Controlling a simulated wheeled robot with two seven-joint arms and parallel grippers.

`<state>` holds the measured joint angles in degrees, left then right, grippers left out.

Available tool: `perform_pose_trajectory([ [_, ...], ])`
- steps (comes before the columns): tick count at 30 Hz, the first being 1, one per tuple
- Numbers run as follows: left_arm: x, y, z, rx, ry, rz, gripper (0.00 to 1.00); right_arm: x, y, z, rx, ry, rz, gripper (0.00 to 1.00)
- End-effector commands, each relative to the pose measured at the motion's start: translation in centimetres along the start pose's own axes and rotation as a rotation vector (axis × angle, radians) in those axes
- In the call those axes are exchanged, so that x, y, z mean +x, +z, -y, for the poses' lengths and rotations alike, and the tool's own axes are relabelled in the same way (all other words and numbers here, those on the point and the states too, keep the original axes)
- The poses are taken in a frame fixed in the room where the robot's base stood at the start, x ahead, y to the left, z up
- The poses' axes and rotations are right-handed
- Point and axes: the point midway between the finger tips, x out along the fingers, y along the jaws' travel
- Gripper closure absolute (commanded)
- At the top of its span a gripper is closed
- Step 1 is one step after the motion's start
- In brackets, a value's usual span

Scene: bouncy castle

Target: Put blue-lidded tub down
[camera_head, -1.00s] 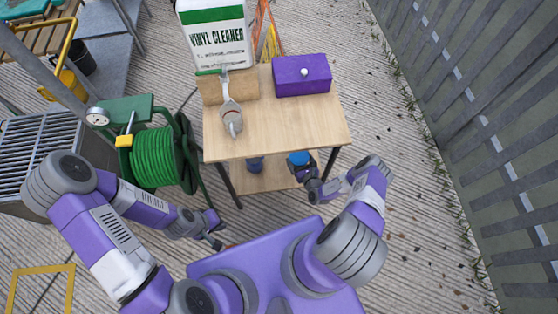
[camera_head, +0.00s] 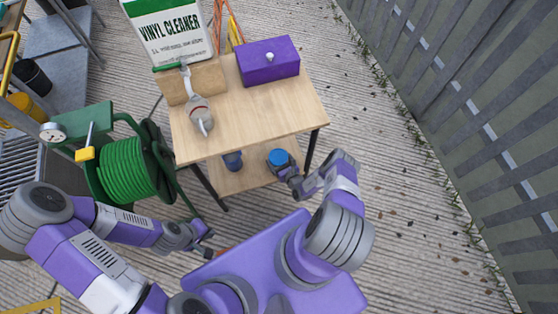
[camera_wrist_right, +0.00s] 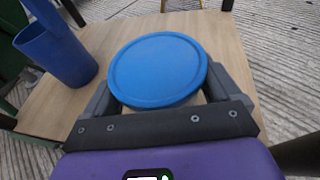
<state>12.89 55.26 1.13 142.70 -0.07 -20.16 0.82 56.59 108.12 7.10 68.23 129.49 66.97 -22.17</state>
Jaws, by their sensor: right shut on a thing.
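The blue-lidded tub (camera_head: 279,158) is at the front right of the table's lower shelf in the head view. Its round blue lid (camera_wrist_right: 158,70) fills the middle of the right wrist view. My right gripper (camera_head: 289,172) is shut on the tub, with one finger on each side of it. Whether the tub's base touches the shelf is hidden. The wooden lower shelf (camera_wrist_right: 225,50) spreads out around and beyond the tub. My left gripper (camera_head: 207,245) is low at the left, away from the table; its jaw opening is too small to tell.
A blue cup (camera_wrist_right: 57,52) stands left of the tub on the shelf. A green hose reel (camera_head: 128,168) stands left of the table.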

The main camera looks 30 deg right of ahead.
Motion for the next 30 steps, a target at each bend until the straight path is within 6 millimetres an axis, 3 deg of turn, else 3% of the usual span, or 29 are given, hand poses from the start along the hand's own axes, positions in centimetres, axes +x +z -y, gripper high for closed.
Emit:
perform_pose_trajectory([
  [3, 0.0, 0.0, 0.0, 0.000, 0.000, 0.000, 1.00, 0.1, -0.3, 0.0, 0.000, -0.001, 0.001, 0.52],
  [4, 0.0, 0.0, 0.0, 0.000, 0.000, 0.000, 1.00, 0.1, -0.3, 0.0, 0.000, -0.001, 0.000, 0.07],
  [6, 0.0, 0.0, 0.0, 0.000, 0.000, 0.000, 1.00, 0.1, -0.3, 0.0, 0.000, 0.000, 0.000, 0.00],
  [16, -0.1, 0.0, 0.0, 0.000, 0.000, 0.000, 1.00, -0.2, 0.1, 0.0, 0.001, 0.000, -0.001, 0.00],
  [30, -3.7, 0.1, -1.4, 0.000, 0.000, 0.000, 1.00, -9.8, 0.2, 0.0, 0.003, -0.002, -0.002, 0.00],
])
